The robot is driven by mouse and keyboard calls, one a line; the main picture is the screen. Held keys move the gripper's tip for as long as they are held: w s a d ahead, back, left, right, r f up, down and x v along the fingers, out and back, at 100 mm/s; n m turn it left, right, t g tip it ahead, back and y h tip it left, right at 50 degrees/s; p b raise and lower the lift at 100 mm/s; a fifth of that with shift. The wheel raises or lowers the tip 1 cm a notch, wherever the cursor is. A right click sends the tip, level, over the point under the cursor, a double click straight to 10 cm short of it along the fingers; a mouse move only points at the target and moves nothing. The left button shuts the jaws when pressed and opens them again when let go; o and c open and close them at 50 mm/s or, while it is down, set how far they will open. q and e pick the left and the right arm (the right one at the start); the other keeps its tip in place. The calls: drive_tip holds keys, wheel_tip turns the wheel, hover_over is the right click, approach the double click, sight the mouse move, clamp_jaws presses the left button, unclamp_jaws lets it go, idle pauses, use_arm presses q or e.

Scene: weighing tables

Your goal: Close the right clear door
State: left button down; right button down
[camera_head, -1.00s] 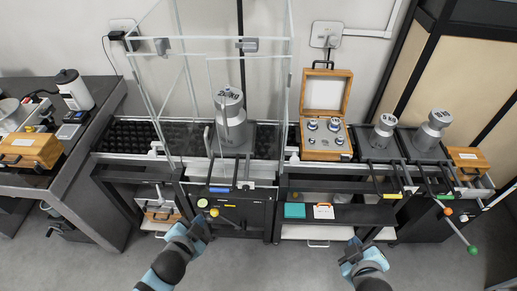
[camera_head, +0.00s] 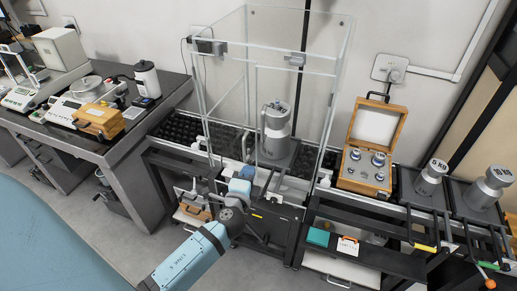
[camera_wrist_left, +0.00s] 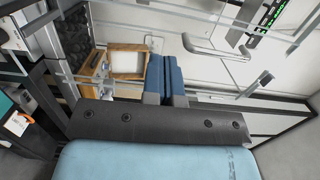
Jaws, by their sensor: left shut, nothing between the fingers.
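A clear-walled enclosure (camera_head: 222,95) with a pale frame stands on the weighing bench in the head view. A clear panel (camera_head: 310,85), apparently the right clear door, covers its right part; I cannot tell how far it stands open. A bent metal handle (camera_wrist_left: 215,48) shows upper right of my fingers in the left wrist view, apart from them. My left gripper (camera_head: 242,178) is at the enclosure's lower front. It is shut and empty, its blue fingers (camera_wrist_left: 165,75) together in the left wrist view. My right gripper is out of view.
A metal cylinder weight (camera_head: 277,122) stands inside the enclosure. An open wooden weight box (camera_head: 367,169) and labelled weights (camera_head: 430,175) stand to the right. A dark side table (camera_head: 165,95) with balances is at the left. The floor in front is clear.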

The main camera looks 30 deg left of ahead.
sight(259, 145)
use_arm(q)
drive_tip(key=p+x, duration=0.2)
drive_tip(key=x, duration=0.7)
drive_tip(key=shift+w, duration=0.3)
drive_tip(key=shift+w+f, duration=0.1)
drive_tip(key=shift+a, duration=0.1)
drive_tip(key=shift+w+a+m+h+b, duration=0.3)
drive_tip(key=shift+w+m+h+b, duration=0.1)
drive_tip(key=shift+w+h, duration=0.25)
drive_tip(key=shift+s, duration=0.2)
